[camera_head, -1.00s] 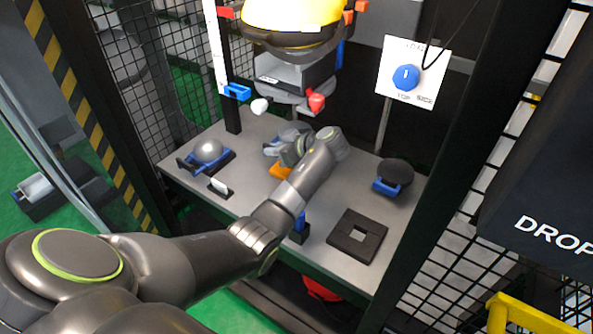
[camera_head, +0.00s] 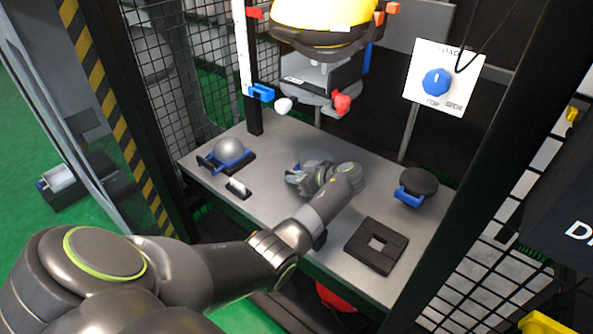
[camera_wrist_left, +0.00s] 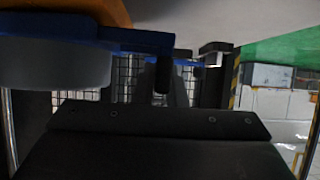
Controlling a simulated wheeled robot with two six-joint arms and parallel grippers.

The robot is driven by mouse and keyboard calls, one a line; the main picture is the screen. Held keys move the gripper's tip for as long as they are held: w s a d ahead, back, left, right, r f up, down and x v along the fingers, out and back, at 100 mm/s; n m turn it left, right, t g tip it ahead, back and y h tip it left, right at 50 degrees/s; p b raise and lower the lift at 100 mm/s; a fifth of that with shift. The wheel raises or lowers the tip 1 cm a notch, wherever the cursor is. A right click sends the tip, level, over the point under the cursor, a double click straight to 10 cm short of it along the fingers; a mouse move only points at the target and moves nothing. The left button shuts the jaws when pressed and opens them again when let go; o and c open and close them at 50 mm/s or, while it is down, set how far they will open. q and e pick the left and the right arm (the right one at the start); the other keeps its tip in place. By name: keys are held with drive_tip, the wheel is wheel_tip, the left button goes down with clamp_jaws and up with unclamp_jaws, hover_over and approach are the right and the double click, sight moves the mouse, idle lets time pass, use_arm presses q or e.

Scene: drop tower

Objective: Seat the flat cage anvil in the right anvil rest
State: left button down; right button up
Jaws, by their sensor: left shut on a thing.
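My left gripper (camera_head: 300,178) is over the middle of the grey table, shut on an anvil with a blue handle. I take it to be the flat cage anvil; its grey disc (camera_head: 316,158) shows just beyond the gripper. In the left wrist view, the anvil's blue handle (camera_wrist_left: 130,40) and grey side (camera_wrist_left: 55,68) fill the upper left. The fingers' hold on it is mostly hidden. A dark square plate with a square opening (camera_head: 376,226), bare, lies at the table's front right; it looks like the right anvil rest. My right gripper is out of view.
A silver dome anvil (camera_head: 229,149) sits at the left. A black disc with a blue handle (camera_head: 419,181) stands at the back right. The yellow-topped drop head (camera_head: 318,20) hangs above the table. A post and mesh close the right side.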

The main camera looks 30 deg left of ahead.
use_arm(q)
drive_tip(key=shift+w+r, duration=0.1)
drive_tip(key=shift+w, duration=0.05)
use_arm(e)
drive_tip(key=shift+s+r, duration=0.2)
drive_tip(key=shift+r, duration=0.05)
use_arm(q)
drive_tip(key=c, duration=1.8)
unclamp_jaws()
drive_tip(key=shift+f, duration=0.2)
drive_tip(key=o, duration=0.3)
drive_tip(key=shift+s, duration=0.2)
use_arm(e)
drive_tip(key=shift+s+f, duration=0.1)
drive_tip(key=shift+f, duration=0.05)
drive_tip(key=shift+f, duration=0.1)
